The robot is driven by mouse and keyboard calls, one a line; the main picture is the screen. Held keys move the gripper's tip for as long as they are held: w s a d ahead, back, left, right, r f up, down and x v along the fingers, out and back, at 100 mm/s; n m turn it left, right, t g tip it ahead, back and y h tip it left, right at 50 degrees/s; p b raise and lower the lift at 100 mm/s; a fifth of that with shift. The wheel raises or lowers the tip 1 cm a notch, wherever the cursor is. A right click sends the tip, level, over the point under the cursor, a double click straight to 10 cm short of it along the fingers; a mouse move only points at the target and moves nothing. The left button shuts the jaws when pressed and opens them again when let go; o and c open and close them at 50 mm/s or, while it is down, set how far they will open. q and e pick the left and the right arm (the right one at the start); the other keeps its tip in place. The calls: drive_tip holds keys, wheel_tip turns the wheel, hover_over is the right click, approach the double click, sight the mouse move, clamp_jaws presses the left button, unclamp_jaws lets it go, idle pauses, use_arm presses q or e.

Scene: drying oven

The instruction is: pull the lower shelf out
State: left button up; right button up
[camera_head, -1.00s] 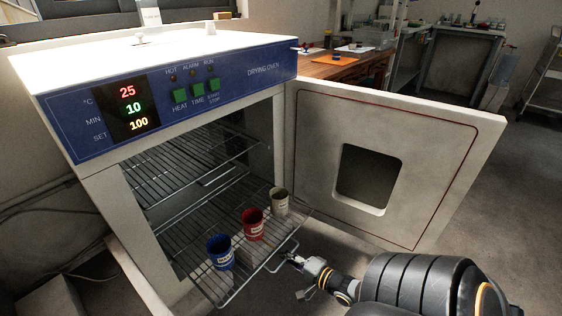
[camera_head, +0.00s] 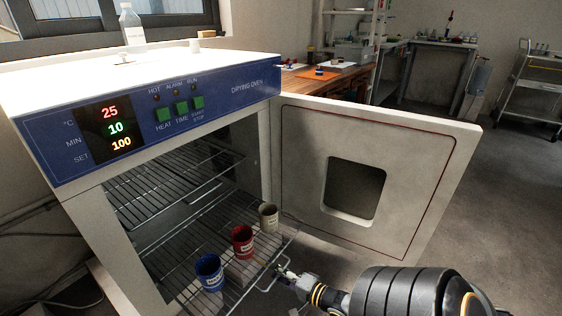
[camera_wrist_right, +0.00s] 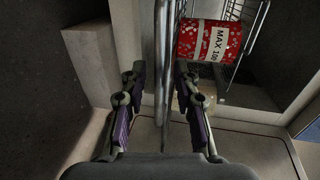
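The lower shelf (camera_head: 190,245) is a wire rack in the drying oven. Its front part sticks out past the opening and carries a blue cup (camera_head: 209,273), a red cup (camera_head: 243,241) and a beige cup (camera_head: 268,217), all upright. My right gripper (camera_head: 284,271) is at the shelf's front wire handle. In the right wrist view, the two fingers of this gripper (camera_wrist_right: 160,80) stand apart on either side of the handle wires (camera_wrist_right: 161,45), with visible gaps. The red cup, labelled MAX 100, also shows there (camera_wrist_right: 207,42). My left gripper is out of view.
The oven door (camera_head: 300,150) is swung open to the right, behind my right arm. An upper wire shelf (camera_head: 150,190) is inside the oven (camera_head: 90,215). A bottle (camera_head: 132,24) stands on top. Grey floor (camera_head: 500,210) is clear at right.

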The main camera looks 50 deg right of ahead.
drive_tip(key=v, duration=1.2)
